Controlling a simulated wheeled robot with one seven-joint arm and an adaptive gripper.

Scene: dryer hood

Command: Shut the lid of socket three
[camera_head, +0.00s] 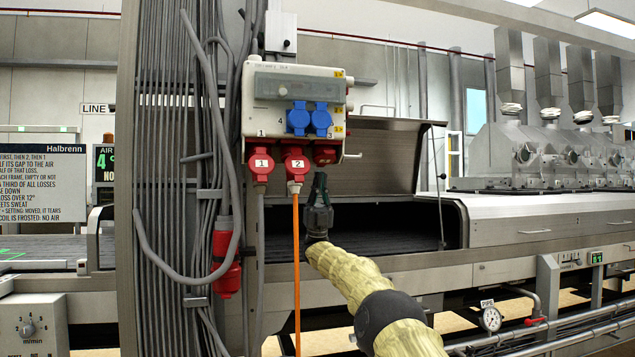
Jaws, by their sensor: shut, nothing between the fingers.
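A grey-white socket box (296,88) hangs on the cable column. Its lower edge has red sockets marked 1, 2 and 3. Socket three (326,152) is the right one, a short red body with no plug visible in it. Whether its lid stands open or lies shut is too small to tell. My gripper (320,178) is dark, shut and empty, and points up just below socket three. A small gap seems to lie between them, but contact cannot be ruled out.
A red plug marked 1 (260,164) with a grey cable and a red plug marked 2 (296,164) with an orange cable (297,270) hang left of my gripper. The open dryer hood (380,160) is behind, to the right.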

